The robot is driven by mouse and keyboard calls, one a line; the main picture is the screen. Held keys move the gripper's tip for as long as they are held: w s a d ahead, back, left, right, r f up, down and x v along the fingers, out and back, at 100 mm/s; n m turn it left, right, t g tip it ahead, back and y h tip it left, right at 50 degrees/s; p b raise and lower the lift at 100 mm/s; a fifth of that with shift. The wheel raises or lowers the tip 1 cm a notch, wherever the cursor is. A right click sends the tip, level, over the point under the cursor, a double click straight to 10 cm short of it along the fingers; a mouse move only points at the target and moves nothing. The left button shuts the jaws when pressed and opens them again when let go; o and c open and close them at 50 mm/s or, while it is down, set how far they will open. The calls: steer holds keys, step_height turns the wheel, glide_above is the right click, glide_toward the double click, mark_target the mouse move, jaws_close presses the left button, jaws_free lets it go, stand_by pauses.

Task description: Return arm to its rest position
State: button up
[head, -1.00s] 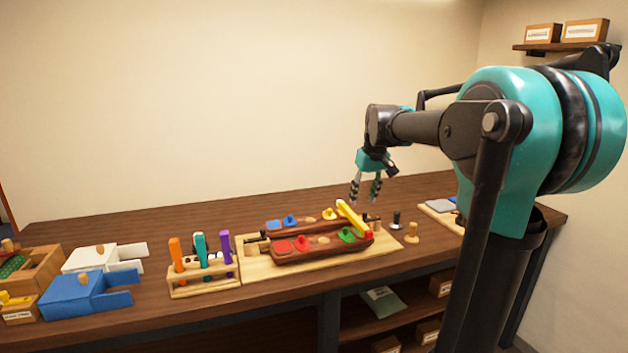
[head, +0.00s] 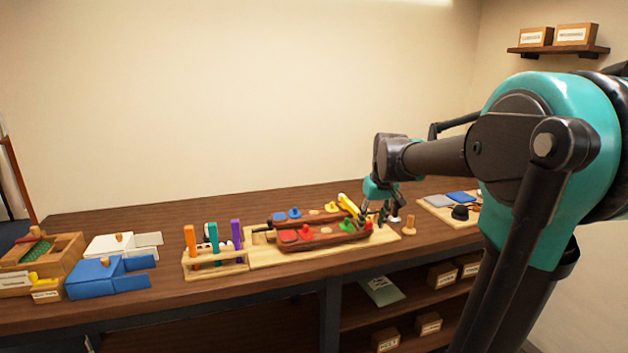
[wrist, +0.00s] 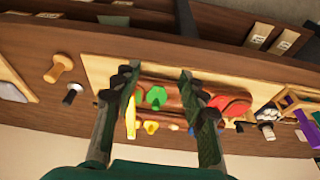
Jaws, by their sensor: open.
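My gripper (head: 376,212) is open, above the right end of the saddle fixture in the head view. In the wrist view its two fingers (wrist: 160,95) stand apart, with part of the fixture showing between them. The fixture is a dark red-brown wooden body (head: 325,239) on a pale wooden board (head: 268,258). It carries red, green, blue and yellow knobbed pieces. A yellow bar (head: 348,204) leans at its right end. The green piece (wrist: 156,97) shows between the fingers in the wrist view, and I see nothing held.
A rack (head: 215,268) with orange, teal and purple handles stands left of the board. Blue (head: 95,278) and white boxes sit further left. A wooden peg (head: 409,225) stands right of the board, near a tray (head: 440,209). The table's back left is clear.

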steer(key=s+d+f+m, duration=0.2)
steer(key=s+f, duration=1.7)
steer(key=s, duration=0.3)
steer(key=shift+s+f+m+t+h, duration=0.15)
steer(key=shift+f+m+t+h, duration=0.2)
steer(key=shift+m+t+h, duration=0.05)
